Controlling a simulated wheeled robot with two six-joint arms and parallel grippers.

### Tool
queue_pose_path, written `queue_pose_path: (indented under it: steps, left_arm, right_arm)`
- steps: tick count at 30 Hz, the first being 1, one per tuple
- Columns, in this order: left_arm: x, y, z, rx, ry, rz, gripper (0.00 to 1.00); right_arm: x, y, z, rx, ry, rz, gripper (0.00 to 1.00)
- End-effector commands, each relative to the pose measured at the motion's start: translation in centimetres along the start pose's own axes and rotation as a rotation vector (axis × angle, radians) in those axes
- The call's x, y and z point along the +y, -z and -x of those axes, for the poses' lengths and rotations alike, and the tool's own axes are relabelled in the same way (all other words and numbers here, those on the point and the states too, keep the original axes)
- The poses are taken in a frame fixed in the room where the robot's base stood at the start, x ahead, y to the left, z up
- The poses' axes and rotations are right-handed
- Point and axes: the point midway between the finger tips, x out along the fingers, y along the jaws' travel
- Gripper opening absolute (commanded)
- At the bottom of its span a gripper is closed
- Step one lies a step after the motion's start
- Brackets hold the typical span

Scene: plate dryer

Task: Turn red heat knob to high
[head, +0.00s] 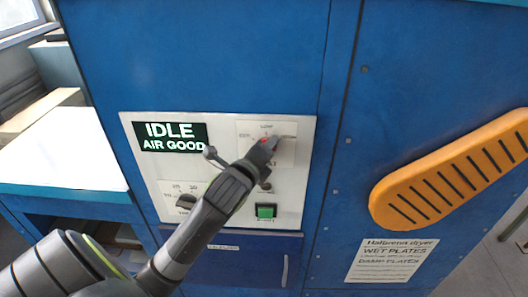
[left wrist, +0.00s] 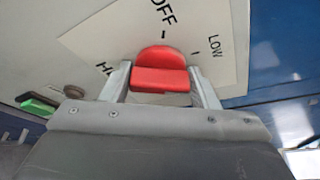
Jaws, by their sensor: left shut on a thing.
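The red heat knob (head: 268,144) is on a white label plate at the upper right of the control panel. In the left wrist view the red knob (left wrist: 160,68) sits between my two finger plates, with OFF above left, LOW to the right and a partly hidden label starting with H at lower left. I cannot tell which setting it points to. My left gripper (head: 264,154) is shut on the knob; it also shows in the left wrist view (left wrist: 160,84). It hides part of the dial in the head view. My right gripper is not in view.
The display (head: 172,137) reads IDLE, AIR GOOD. A dark timer-like knob (head: 186,202) is at the panel's lower left, and a green button (head: 265,211) below the red knob. A yellow slotted part (head: 450,170) juts out at right. A white-topped table (head: 65,150) stands left.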

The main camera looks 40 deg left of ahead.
Motion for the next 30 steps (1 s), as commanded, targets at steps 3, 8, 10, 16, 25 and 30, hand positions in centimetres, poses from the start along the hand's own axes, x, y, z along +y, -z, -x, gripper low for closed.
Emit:
queue_pose_path:
  steps: [3,8,10,16,25,30]
  left_arm:
    - [-0.14,0.0,-0.01,-0.001,-0.041,-0.099,0.32]
    - [-0.18,0.05,-0.02,0.0,-0.093,-0.223,0.32]
    - [-0.21,0.04,-0.03,0.0,-0.113,-0.272,0.32]
    - [-0.2,0.07,-0.03,0.0,-0.159,-0.382,0.32]
    - [-0.21,0.08,-0.04,0.0,-0.193,-0.466,0.32]
    - [-0.18,0.06,-0.04,-0.001,-0.199,-0.48,0.32]
  right_arm:
    - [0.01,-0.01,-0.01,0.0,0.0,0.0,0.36]
    - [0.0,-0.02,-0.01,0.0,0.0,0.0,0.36]
    - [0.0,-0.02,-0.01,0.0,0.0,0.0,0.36]
    - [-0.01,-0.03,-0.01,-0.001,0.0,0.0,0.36]
    - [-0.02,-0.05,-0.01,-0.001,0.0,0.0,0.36]
    - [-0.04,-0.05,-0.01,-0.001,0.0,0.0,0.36]
